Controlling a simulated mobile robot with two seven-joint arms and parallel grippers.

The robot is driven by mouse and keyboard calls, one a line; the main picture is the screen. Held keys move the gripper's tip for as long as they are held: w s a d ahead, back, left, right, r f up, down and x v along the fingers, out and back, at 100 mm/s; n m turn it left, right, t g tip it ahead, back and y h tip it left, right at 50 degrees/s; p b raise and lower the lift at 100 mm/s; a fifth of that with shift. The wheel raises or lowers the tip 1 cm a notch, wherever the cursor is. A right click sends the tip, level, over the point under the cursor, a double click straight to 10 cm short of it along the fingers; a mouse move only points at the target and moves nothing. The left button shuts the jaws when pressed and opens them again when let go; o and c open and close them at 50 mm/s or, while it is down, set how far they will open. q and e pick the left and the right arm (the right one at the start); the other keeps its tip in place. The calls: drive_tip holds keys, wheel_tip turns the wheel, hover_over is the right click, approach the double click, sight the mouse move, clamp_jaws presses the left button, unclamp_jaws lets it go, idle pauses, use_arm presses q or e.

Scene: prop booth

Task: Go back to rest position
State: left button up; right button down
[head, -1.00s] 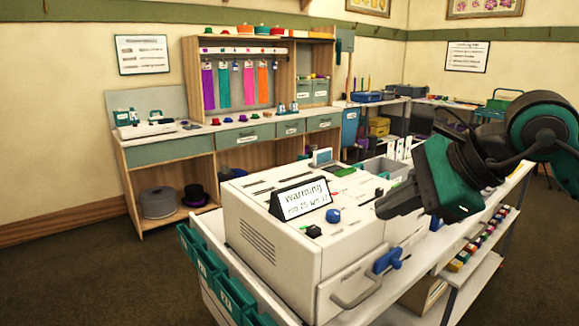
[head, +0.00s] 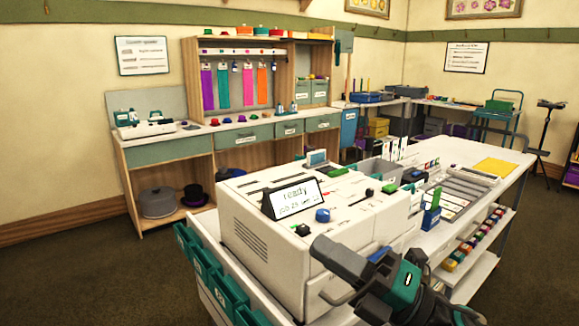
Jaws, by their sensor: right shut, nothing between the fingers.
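My right gripper (head: 324,252) is low in the head view, in front of the white machine (head: 262,237). Its dark fingers are shut with nothing between them and point up and left. It covers part of the machine's front, including most of the drawer handle area, and I cannot tell whether it touches it. The machine's black-framed display (head: 293,198) reads "ready" above a smaller line. My left gripper is not in view.
The machine stands on a white cart (head: 493,160) with green bins (head: 228,291) along its left side. A blue-and-green holder (head: 431,212) and yellow sheet (head: 494,166) are on top. A wooden workbench (head: 240,131) stands behind. Open floor lies left.

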drive_tip(key=d+f+m+t+h, duration=0.4)
drive_tip(key=f+m+h, duration=0.3)
drive_tip(key=f+m, duration=0.4)
drive_tip(key=d+f+m+t+h, duration=0.3)
drive_tip(key=d+f+m+h, duration=0.35)
drive_tip(key=m, duration=0.65)
drive_tip(key=s+f+m+g+h, duration=0.2)
drive_tip(key=s+f, duration=0.4)
drive_tip(key=f, duration=0.3)
drive_tip(key=s+d+f+m+g+h, duration=0.1)
drive_tip(key=s+f+m+g+h, duration=0.2)
drive_tip(key=s+f+m, duration=0.3)
wheel_tip(320, 180, down, 3)
drive_tip(key=shift+s+d+f+g+p, duration=0.15)
drive_tip(key=shift+s+d+g+p, duration=0.15)
drive_tip(key=shift+s+g, duration=0.3)
drive_tip(key=shift+w, duration=0.1)
